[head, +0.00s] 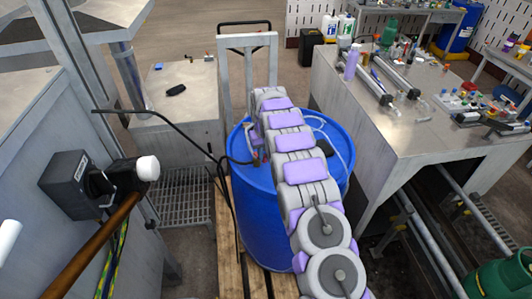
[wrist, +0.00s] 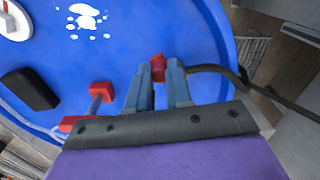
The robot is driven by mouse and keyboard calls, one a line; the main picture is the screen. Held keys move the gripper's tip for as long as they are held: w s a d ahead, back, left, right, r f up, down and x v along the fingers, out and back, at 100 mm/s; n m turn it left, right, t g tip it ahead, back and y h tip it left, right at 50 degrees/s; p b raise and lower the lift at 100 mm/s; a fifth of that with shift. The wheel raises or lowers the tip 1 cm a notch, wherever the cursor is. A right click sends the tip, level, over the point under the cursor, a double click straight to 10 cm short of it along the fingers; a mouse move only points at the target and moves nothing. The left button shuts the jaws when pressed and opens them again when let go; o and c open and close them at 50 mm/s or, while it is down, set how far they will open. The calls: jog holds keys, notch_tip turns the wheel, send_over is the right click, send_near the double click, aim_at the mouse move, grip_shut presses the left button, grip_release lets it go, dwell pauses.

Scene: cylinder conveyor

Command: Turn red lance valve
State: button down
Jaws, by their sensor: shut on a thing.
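The red lance valve (wrist: 158,59) shows as a small red piece between my fingertips in the wrist view. My gripper (wrist: 159,75) is shut on it, with a blue-grey finger on each side. The fingers hide most of the valve, so its angle cannot be told. A dark lance or hose (wrist: 232,77) runs from beside the fingers to the right. In the head view, my gripper (head: 257,152) is low beside the top of the blue drum (head: 262,215), and my arm covers much of the drum.
In the wrist view, other red fittings (wrist: 101,90) with a clear tube and a black block (wrist: 30,88) lie on the drum top. The drum stands on a wooden pallet (head: 230,255). A cluttered workbench (head: 400,125) is at right; a bench (head: 160,105) is at left.

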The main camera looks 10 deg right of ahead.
jog(key=shift+s+a+m, duration=0.1)
jog(key=shift+a+m, duration=0.3)
jog(key=shift+m, duration=0.6)
jog(key=shift+s+a+m, duration=0.15)
jog(key=shift+a+m, duration=0.3)
jog(key=shift+m, duration=0.55)
jog(key=shift+s+a+m, duration=0.1)
jog(key=shift+a+m, duration=0.3)
jog(key=shift+m, duration=0.6)
jog(key=c, duration=1)
grip_release()
jog(key=shift+a, duration=0.1)
jog(key=shift+c, duration=0.2)
notch_tip(320, 180, up, 17)
jog(key=p, duration=0.2)
jog(key=shift+w+a+r, duration=0.1)
jog(key=shift+w, duration=0.05)
